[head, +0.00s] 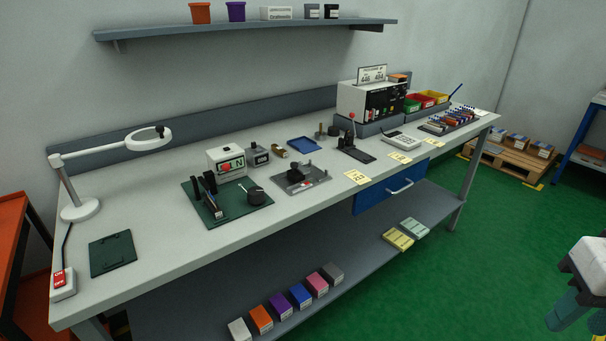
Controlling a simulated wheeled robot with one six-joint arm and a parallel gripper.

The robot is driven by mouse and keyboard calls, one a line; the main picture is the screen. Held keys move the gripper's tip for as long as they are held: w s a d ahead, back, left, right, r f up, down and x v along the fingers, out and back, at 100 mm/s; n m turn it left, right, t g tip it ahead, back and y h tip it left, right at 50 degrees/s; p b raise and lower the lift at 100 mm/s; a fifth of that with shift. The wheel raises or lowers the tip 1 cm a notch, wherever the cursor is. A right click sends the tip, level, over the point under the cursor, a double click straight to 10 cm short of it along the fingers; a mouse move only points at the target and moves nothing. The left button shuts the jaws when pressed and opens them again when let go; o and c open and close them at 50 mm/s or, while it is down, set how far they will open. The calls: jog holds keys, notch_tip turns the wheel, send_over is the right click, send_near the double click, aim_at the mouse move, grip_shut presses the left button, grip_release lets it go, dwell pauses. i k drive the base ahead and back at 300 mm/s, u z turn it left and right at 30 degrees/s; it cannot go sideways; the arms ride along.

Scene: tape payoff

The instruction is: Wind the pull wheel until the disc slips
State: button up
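Which of these round parts is the pull wheel and which is the slipping disc I cannot tell at this size. No tape can be made out.
A lamp (80,208), a dark green mat (112,253) and a red switch (62,281) are at the left. A grey-white instrument (352,101) stands at the back right. Green floor before the bench is clear.

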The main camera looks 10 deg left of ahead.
aim_at(256, 194)
jog(key=z, duration=0.15)
jog(key=i, duration=0.75)
jog(key=u, duration=0.7)
jog(key=i, duration=0.55)
jog(key=u, duration=0.45)
